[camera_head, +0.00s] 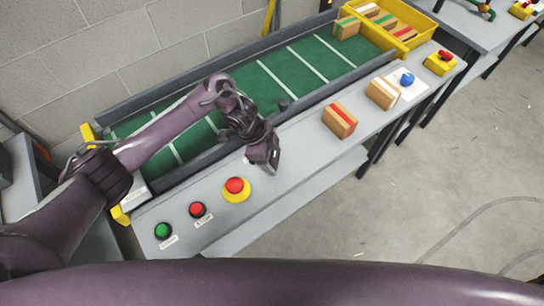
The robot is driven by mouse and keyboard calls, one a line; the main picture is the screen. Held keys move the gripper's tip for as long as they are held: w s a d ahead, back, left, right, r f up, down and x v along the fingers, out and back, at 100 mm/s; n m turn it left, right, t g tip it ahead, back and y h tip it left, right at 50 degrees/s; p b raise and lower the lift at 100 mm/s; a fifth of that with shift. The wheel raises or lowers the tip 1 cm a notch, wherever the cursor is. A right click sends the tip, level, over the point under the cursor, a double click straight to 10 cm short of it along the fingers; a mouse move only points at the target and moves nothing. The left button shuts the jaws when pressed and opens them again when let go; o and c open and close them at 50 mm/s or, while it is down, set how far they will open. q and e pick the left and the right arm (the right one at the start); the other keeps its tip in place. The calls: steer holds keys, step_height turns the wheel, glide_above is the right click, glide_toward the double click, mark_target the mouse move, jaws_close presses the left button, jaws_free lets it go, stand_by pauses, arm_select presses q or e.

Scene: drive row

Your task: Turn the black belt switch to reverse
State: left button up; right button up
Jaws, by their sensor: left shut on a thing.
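My left arm reaches in from the left across the green conveyor belt (262,87). My left gripper (266,164) points down at the grey control ledge, just right of the red mushroom button on its yellow base (236,187). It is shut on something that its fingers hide. A small bit of white label shows beside the fingers. The black belt switch itself cannot be made out, so its setting cannot be read. My right gripper is not in view.
A green button (163,230) and a red button (197,209) sit left on the ledge. Boxes with a red stripe (340,120) and a pale stripe (382,93) stand right, near a blue knob (407,78). A yellow crate (424,24) holds several boxes.

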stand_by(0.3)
arm_select(q)
steer(key=o, duration=1)
steer(key=v, duration=0.7)
steer(key=shift+a+r, duration=0.2)
steer(key=shift+r, duration=0.15)
